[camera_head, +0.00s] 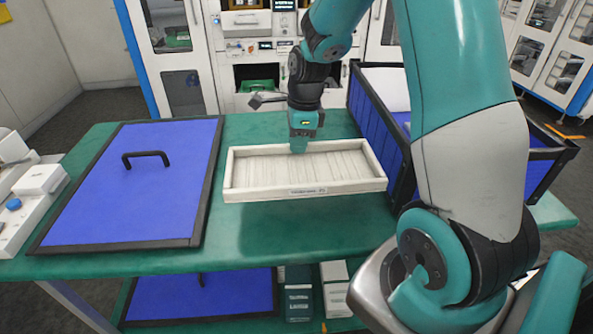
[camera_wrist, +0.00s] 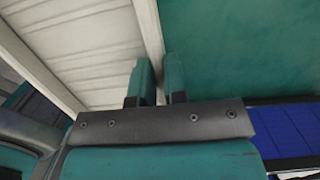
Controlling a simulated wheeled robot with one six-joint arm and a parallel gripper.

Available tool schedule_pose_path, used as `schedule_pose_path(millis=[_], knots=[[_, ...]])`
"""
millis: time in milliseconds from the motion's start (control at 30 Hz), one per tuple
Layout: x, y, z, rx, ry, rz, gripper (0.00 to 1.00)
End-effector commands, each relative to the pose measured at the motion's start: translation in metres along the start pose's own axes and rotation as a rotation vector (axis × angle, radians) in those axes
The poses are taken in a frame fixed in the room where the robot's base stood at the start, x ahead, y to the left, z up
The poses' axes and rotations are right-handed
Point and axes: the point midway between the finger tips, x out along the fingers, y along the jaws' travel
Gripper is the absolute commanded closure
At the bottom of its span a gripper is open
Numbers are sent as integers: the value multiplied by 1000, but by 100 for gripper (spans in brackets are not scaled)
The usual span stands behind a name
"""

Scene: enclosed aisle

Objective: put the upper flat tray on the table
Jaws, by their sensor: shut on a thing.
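The flat tray (camera_head: 250,193) is white, shallow and rectangular, with a small label on its front wall. It is level over the middle of the green table (camera_head: 270,235); I cannot tell whether it touches the top. My gripper (camera_head: 299,147) points down at the tray's far wall. In the wrist view, my gripper's two fingers (camera_wrist: 159,80) are shut on the thin tray wall (camera_wrist: 149,30), one on each side. The fingertips are partly hidden behind the wall in the head view.
A blue panel with a black frame and handle (camera_head: 110,200) lies on the table's left. A blue crate with black edges (camera_head: 378,125) stands close to the tray's right end. White cabinets (camera_head: 190,60) are behind. Dark and white boxes (camera_head: 335,285) sit on the lower shelf.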

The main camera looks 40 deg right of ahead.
Motion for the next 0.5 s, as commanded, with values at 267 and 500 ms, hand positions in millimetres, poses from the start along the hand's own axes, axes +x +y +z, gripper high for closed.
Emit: schedule_pose_path(millis=[267, 500], knots=[[56, 0, -6, -1, 0, 2, 100], [82, 0, -10, -1, 1, 4, 100]])
